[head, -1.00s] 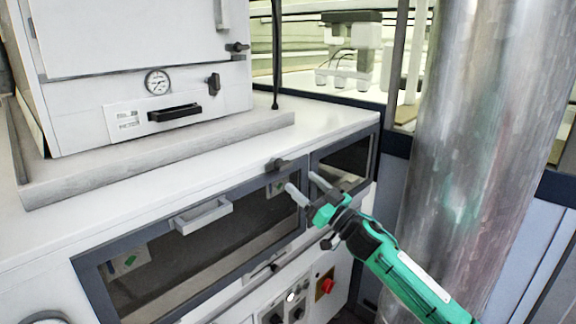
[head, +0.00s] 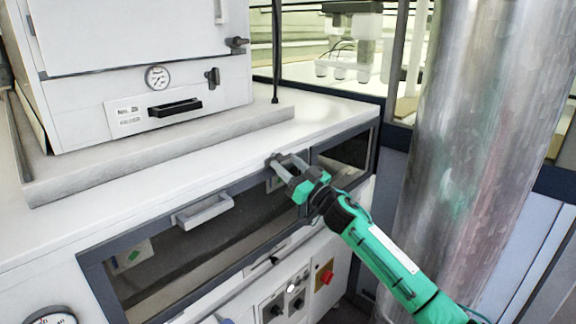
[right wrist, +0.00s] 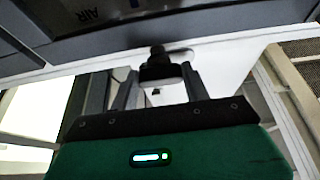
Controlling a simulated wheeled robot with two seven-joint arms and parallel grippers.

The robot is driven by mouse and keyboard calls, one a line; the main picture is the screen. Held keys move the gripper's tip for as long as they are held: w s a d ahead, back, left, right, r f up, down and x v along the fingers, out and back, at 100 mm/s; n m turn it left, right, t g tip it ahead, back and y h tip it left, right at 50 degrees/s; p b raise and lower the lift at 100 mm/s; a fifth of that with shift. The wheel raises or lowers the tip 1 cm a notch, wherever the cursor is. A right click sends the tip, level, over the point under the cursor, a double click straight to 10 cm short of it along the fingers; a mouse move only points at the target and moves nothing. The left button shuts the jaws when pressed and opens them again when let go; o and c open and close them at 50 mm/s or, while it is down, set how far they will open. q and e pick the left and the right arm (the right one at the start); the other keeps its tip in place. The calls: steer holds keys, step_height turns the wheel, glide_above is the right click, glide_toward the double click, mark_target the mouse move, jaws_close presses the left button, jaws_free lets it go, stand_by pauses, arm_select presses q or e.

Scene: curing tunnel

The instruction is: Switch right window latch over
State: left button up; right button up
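The right window latch (head: 273,158) is a small dark piece at the upper right of the long dark window (head: 190,250), on the cabinet front. My right gripper (head: 288,163) is at it, fingers apart and pointing toward it; they partly cover it in the head view. In the right wrist view the latch (right wrist: 158,66) shows as a dark knob between the two grey fingertips (right wrist: 159,80) of my right gripper, with the fingers close to its sides. I cannot tell whether they touch it. My left gripper is not in view.
A pale bar handle (head: 203,211) sits on the window's upper edge, left of the gripper. A white oven-like box (head: 150,60) stands on the worktop. A large metal duct (head: 470,130) rises right of my right arm. A red knob (head: 326,277) is below.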

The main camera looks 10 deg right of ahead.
steer(key=shift+n, duration=0.4)
steer(key=n+g+y, duration=0.1)
steer(key=n, duration=0.1)
steer(key=n+g+y, duration=0.1)
steer(key=n, duration=0.2)
steer(key=shift+w+d, duration=0.1)
steer(key=shift+d, duration=0.05)
steer(key=n+g, duration=0.1)
steer(key=n, duration=0.2)
steer(key=n+g+y+p, duration=0.1)
steer(key=n+g, duration=0.1)
steer(key=n, duration=0.2)
steer(key=shift+d+r+n+g, duration=0.1)
steer(key=shift+r+n+g, duration=0.05)
steer(key=shift+n+g, duration=0.15)
steer(key=n+g+p, duration=0.1)
steer(key=n+g, duration=0.1)
steer(key=n, duration=0.4)
steer(key=shift+w+r, duration=0.1)
steer(key=shift+r, duration=0.05)
steer(key=shift+n+g+h+p, duration=0.5)
steer(key=shift+n+g, duration=0.1)
steer(key=shift+n, duration=0.9)
steer(key=o, duration=1)
